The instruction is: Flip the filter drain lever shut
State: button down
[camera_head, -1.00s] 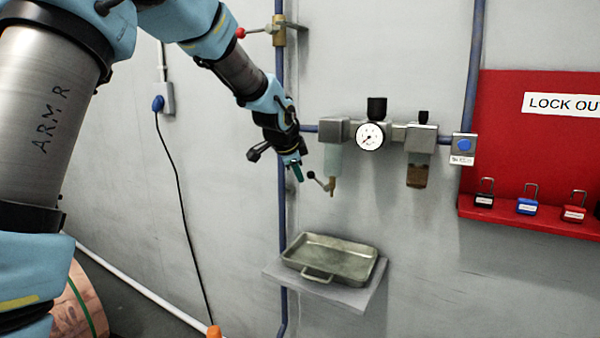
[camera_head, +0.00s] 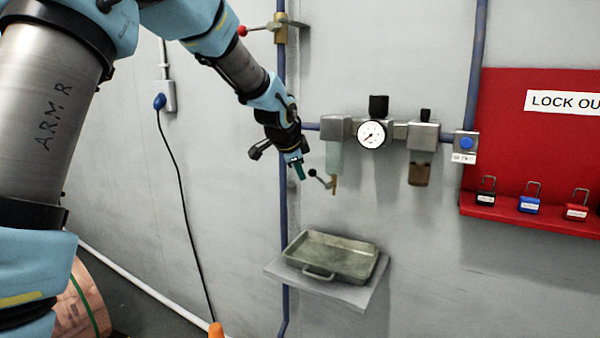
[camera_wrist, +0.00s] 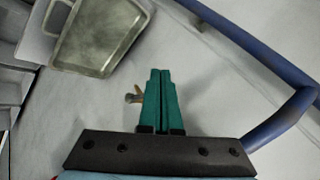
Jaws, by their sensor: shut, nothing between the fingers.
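The filter drain lever (camera_head: 322,178) is a short thin arm with a dark ball knob at its upper left end. It joins a brass drain fitting (camera_head: 334,186) under the pale filter bowl (camera_head: 334,157). My gripper (camera_head: 300,174) is shut and empty, its green fingers pointing down just left of the knob; I cannot tell whether they touch it. In the wrist view the shut green fingers (camera_wrist: 160,75) stand together, with a bit of the brass fitting (camera_wrist: 137,96) showing beside them. The rest of the lever is hidden there behind the fingers.
A metal tray (camera_head: 316,272) sits on a small shelf below the filter. A gauge (camera_head: 372,134) and a second bowl (camera_head: 419,174) are to the right. A blue pipe (camera_head: 283,200) runs down behind my gripper. A red lockout board (camera_head: 530,100) hangs farther right.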

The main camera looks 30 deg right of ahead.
dwell(0.4)
jog(key=shift+s+d+f+b, duration=0.15)
jog(key=shift+s+d+b, duration=0.25)
jog(key=shift+s+b, duration=0.25)
jog(key=shift+s, duration=0.1)
